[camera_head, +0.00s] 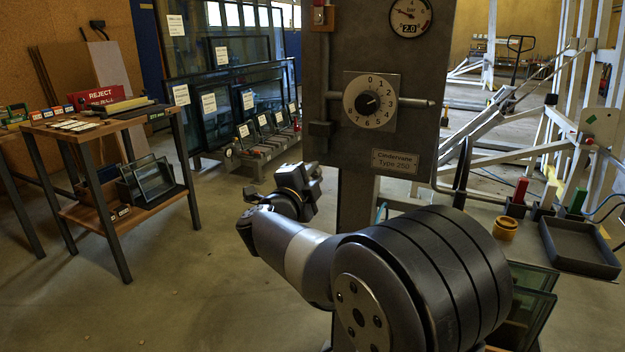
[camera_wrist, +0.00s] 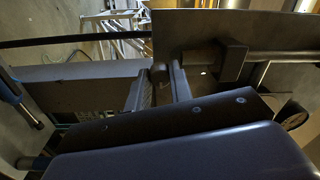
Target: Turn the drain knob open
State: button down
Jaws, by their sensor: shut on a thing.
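A small dark round knob (camera_wrist: 160,73) shows in the wrist view at the lower edge of a grey metal panel. It sits between the two fingers of my gripper (camera_wrist: 159,86), which are shut on it. I take this to be the drain knob; its turn position cannot be read. In the head view my gripper (camera_head: 314,173) is at the lower left of the grey control panel (camera_head: 425,110), and the small knob is hidden there. The panel carries a numbered dial (camera_head: 369,101), a round gauge (camera_head: 408,16) and a nameplate (camera_head: 395,161).
A dark bracket block (camera_wrist: 232,62) with a horizontal rod is close to the fingers. A wooden bench (camera_head: 105,130) stands left, glass frames (camera_head: 225,95) behind. The floor at left is clear.

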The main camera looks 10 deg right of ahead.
dwell(0.3)
jog(key=c, duration=1.3)
grip_release()
jog(key=shift+o, duration=0.2)
jog(key=p+v, duration=0.2)
jog(key=v, duration=0.9)
jog(key=shift+w+d, duration=0.1)
jog(key=shift+w, duration=0.05)
